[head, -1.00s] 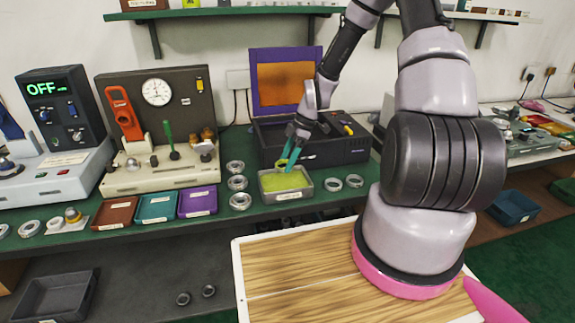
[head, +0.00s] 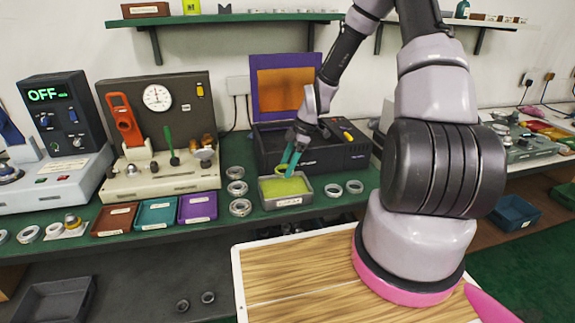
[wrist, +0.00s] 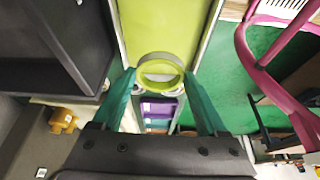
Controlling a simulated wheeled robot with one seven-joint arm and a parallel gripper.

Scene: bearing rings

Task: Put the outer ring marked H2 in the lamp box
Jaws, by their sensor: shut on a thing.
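My gripper (head: 287,168) is shut on a ring (wrist: 147,82), held between its teal fingertips in the wrist view. The ring looks yellow-green; I cannot read a mark on it. In the head view it is small and partly covered by the fingers, over or just above a grey tray (head: 266,200) of yellow-green material. The lamp box seems to be the black case (head: 335,152) with a raised purple lid (head: 256,85) and orange window, behind the tray. Its interior is partly hidden by my gripper.
Loose rings (head: 240,207) stand left of the tray, and two more (head: 355,187) lie to its right. Brown, teal and purple bins (head: 197,208) line the front edge at left. A gauge panel (head: 160,125) stands left of the case. My arm covers the bench's right part.

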